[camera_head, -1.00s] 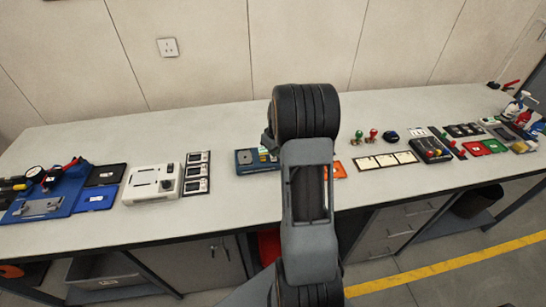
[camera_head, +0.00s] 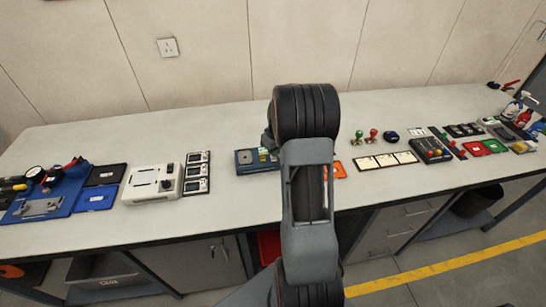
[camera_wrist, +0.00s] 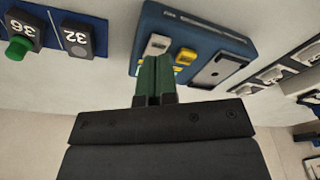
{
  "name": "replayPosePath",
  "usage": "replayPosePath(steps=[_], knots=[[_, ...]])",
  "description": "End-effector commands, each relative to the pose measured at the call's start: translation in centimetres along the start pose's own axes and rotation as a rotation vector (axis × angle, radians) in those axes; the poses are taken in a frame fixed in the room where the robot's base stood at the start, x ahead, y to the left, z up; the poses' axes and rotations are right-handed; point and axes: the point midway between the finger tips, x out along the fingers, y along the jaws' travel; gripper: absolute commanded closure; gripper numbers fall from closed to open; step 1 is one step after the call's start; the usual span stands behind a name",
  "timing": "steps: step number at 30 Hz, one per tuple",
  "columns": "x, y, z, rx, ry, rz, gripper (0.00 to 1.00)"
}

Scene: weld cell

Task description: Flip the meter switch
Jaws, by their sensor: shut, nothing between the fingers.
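The meter is a dark blue box that stands on the bench in the head view (camera_head: 246,169), its right part hidden behind my arm. In the wrist view the blue meter (camera_wrist: 225,32) fills the top middle. Its face shows a pale block like a switch (camera_wrist: 158,43), yellow pieces (camera_wrist: 186,57) and a grey display (camera_wrist: 217,70). My gripper (camera_wrist: 155,63) has green fingers, shut and empty, with the tips right at the pale switch and a yellow piece. I cannot tell whether they touch. The head view hides my gripper behind the arm.
A blue panel (camera_wrist: 58,42) with a green knob and labels 36 and 32 lies left in the wrist view. In the head view, a white device (camera_head: 152,184) and a card strip (camera_head: 196,172) stand left. White cards (camera_head: 386,160) lie right. Bare bench (camera_head: 232,200) lies before the meter.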

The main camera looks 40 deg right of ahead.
Motion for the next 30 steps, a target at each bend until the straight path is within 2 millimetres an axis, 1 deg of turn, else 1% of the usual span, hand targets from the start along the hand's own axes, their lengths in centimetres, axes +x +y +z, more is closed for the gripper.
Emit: replayPosePath(steps=[10,30], knots=[[0.1,0.0,0.0,0.0,0.0,0.0,1.0],[1.1,0.0,0.2,0.0,0.0,0.0,1.0]])
